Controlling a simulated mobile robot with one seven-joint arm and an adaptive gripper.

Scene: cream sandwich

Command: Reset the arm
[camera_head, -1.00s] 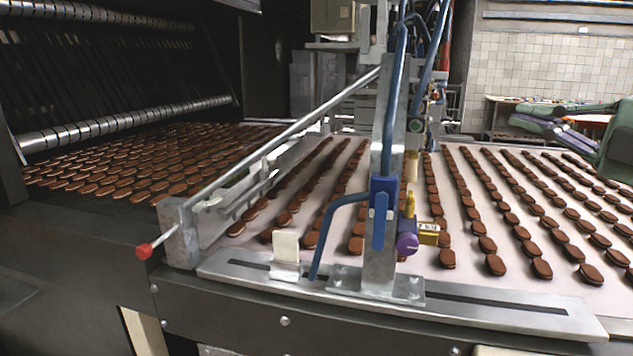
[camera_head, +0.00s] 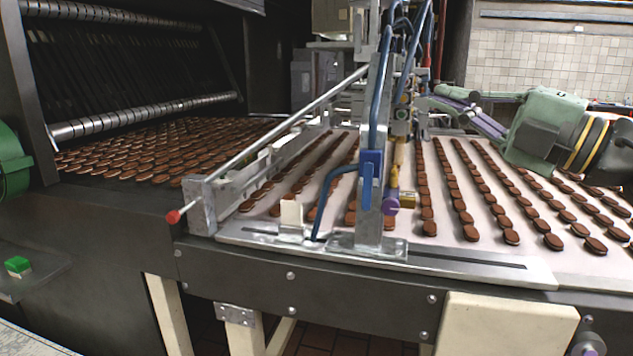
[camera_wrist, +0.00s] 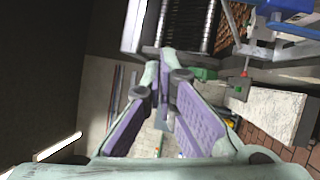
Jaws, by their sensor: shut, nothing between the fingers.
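My gripper (camera_head: 428,98), pale green with purple finger pads, reaches in from the right in the head view. It appears over the far part of the conveyor, with no contact visible. In the wrist view the fingertips of my gripper (camera_wrist: 166,72) come together, and nothing shows between them. The wrist view is turned sideways.
The pale conveyor (camera_head: 317,193) carries rows of brown sandwich biscuits. A metal post with a blue clamp (camera_head: 371,170) stands at its near edge. A green button (camera_head: 18,266) sits lower left, and a cream box (camera_head: 505,325) lower right.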

